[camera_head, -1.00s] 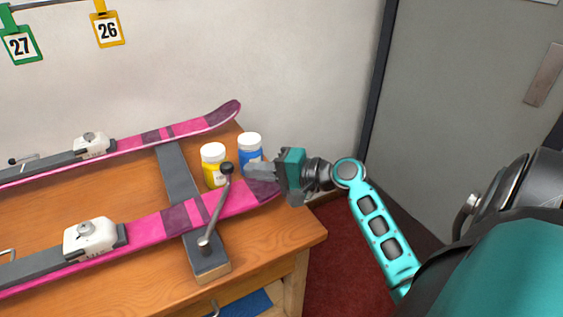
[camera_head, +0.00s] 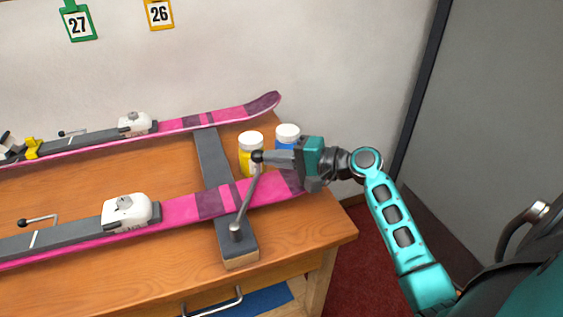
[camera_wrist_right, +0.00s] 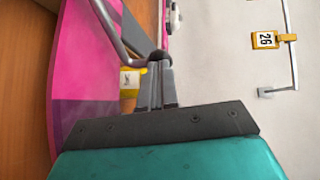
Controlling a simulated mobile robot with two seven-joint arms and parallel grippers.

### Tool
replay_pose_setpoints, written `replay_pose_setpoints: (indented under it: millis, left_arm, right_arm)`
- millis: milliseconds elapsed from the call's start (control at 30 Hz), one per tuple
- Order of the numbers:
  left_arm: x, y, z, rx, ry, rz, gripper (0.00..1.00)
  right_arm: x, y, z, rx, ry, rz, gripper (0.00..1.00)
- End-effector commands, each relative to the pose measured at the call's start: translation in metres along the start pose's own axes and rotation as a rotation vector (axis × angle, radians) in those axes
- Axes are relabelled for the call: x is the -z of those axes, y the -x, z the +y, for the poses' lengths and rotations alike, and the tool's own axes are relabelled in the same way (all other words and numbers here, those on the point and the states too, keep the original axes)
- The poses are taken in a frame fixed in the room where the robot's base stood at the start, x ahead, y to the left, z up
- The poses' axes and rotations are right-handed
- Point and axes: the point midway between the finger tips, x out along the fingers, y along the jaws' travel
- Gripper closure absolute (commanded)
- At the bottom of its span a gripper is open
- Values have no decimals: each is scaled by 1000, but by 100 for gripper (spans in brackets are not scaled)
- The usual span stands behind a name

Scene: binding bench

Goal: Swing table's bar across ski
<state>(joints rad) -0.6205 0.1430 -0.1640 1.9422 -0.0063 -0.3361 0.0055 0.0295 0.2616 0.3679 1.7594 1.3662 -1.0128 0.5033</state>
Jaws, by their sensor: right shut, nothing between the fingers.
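The bar is a grey metal lever (camera_head: 245,200) with a black knob (camera_head: 257,156). Its pivot sits on the near end of the dark grey support (camera_head: 212,160), and it slants up over the near pink ski (camera_head: 180,209). My right gripper (camera_head: 268,158) is shut and empty, its fingertips at the knob's right side. In the right wrist view the knob (camera_wrist_right: 160,53) is right in front of the shut fingertips (camera_wrist_right: 160,70); whether they touch I cannot tell. The bar (camera_wrist_right: 112,30) runs to the upper left there. My left gripper is out of view.
A yellow jar (camera_head: 250,150) and a blue jar (camera_head: 288,136) with white lids stand close behind the fingers. A second pink ski (camera_head: 235,115) lies farther back. The wooden table (camera_head: 120,262) ends just right of the support.

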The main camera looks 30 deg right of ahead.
Motion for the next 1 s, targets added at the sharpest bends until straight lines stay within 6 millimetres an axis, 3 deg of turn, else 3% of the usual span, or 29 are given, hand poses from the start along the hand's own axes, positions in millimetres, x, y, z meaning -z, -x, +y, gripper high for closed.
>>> replay_pose_setpoints:
  millis: [333, 633, 1000]
  left_arm:
    - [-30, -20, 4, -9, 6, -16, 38]
    - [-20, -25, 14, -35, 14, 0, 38]
    - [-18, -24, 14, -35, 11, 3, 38]
  right_arm:
    - [0, -44, -4, 1, 54, -255, 100]
    - [-11, -75, -15, 2, 89, -453, 100]
    - [-20, -92, -18, 2, 87, -445, 100]
